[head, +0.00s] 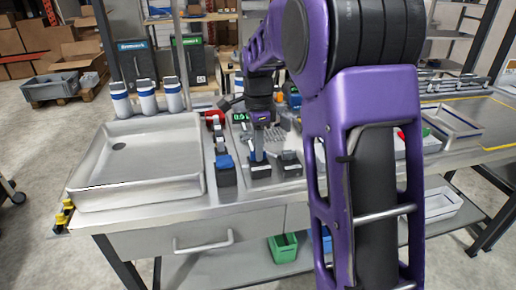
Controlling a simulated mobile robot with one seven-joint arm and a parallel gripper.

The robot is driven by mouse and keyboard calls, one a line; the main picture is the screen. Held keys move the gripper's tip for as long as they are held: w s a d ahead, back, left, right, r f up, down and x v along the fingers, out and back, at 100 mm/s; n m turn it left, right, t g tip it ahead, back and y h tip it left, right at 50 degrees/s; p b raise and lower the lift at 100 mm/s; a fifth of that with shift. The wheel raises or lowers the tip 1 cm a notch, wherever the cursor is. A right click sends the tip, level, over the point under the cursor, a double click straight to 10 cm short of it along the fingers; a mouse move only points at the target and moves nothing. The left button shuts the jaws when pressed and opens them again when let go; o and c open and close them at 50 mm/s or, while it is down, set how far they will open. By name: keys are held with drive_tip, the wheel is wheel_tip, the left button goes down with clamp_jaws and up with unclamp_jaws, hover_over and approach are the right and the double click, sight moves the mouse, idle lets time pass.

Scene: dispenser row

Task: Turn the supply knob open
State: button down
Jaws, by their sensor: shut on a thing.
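My gripper (259,148) points straight down over the counter, with my purple arm reaching in from the right foreground. It is shut on a small blue part (258,157), which looks like a knob on a dark block (260,170). The fingertips are small here and hide part of it. A similar blue part (225,161) sits on a dark unit just to the left. A red round part (213,117) is behind and left of the gripper. I cannot tell from any label which of these is the supply knob.
A white sink-like tray (138,190) takes up the left of the counter. Several white bottles with blue bands (146,97) stand behind it. Another dark block (289,163) is close on the gripper's right. A small green display (240,117) is behind the gripper. My arm hides part of the counter.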

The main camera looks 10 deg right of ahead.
drive_tip(key=shift+r+n, duration=0.1)
drive_tip(key=shift+n, duration=0.2)
drive_tip(key=n+p, duration=0.2)
drive_tip(key=shift+n, duration=0.3)
drive_tip(key=n+p, duration=0.3)
drive_tip(key=n, duration=0.2)
drive_tip(key=n+p, duration=0.1)
drive_tip(key=n, duration=0.4)
drive_tip(key=n+p, duration=0.1)
drive_tip(key=n, duration=0.3)
drive_tip(key=shift+n+p, duration=0.3)
drive_tip(key=shift+p, duration=0.1)
idle(0.4)
drive_tip(key=c, duration=0.8)
unclamp_jaws()
